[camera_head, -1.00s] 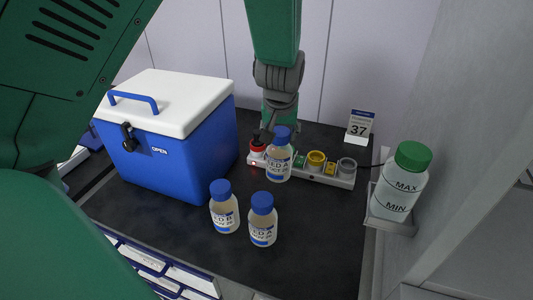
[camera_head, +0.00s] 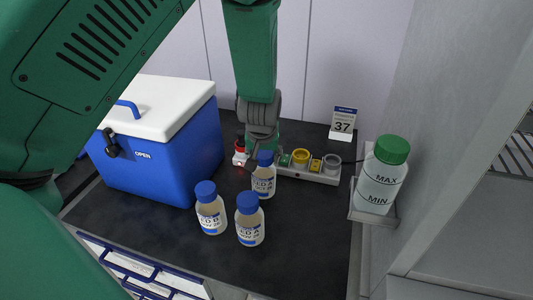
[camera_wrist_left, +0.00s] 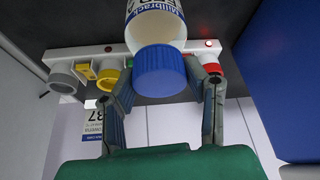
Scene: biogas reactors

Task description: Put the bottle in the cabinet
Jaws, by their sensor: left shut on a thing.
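A bottle (camera_head: 263,182) with a blue cap and printed label is near the middle of the head view, in front of the socket strip. My left gripper (camera_head: 262,158), mostly hidden behind this bottle, is shut on it. In the left wrist view the bottle (camera_wrist_left: 158,22) sits between the two fingers (camera_wrist_left: 163,88), cap towards me. I cannot tell whether its base touches the counter. Two similar bottles stand upright in front, one labelled B (camera_head: 211,212) and one labelled A (camera_head: 250,225). An open cabinet (camera_head: 460,245) with a wire shelf is partly visible at right. My right gripper is not in view.
A blue cooler (camera_head: 165,165) with a white lid stands left. A green-capped container (camera_head: 381,180) sits on a bracket by the grey wall. The dark counter's right front is clear.

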